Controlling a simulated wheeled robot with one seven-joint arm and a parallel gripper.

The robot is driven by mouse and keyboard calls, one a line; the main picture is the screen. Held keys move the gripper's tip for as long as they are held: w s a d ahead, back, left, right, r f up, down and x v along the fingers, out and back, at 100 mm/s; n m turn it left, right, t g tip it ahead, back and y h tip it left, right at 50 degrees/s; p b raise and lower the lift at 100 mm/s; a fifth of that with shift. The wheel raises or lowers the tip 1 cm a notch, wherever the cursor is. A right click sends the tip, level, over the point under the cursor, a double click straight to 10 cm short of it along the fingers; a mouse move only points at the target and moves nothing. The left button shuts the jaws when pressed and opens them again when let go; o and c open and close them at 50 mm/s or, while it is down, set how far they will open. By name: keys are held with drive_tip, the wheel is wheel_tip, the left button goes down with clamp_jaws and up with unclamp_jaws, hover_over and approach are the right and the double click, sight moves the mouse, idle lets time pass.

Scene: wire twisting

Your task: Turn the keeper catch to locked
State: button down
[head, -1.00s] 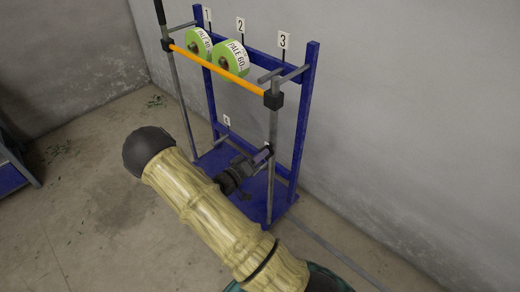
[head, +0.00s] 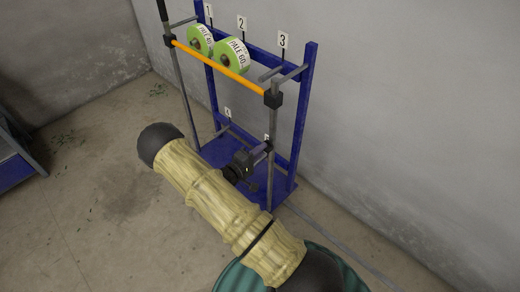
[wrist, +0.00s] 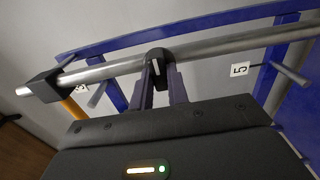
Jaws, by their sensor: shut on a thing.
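The keeper catch (wrist: 157,57) is a small black piece with a pale mark, seated on the grey upright post (wrist: 215,43) of the rack. My gripper (wrist: 161,72) has a finger on each side of the catch and is shut on it. In the head view my gripper (head: 262,152) reaches the right-hand post (head: 273,180) low down, near a number plate. The catch is too small there to read its turn, and my own arm covers part of the area.
An orange bar (head: 222,68) crosses the front of the blue rack (head: 306,100), ending at a black corner block (head: 273,95). Two green-edged spools (head: 232,57) hang behind it at plates 1 and 2. A grey wall (head: 410,120) stands close behind. Floor at left is mostly open.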

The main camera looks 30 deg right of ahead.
idle(0.4)
drive_tip(key=c, duration=1.4)
unclamp_jaws()
drive_tip(key=shift+o, duration=0.2)
drive_tip(key=shift+a, duration=0.15)
drive_tip(key=v, duration=1.7)
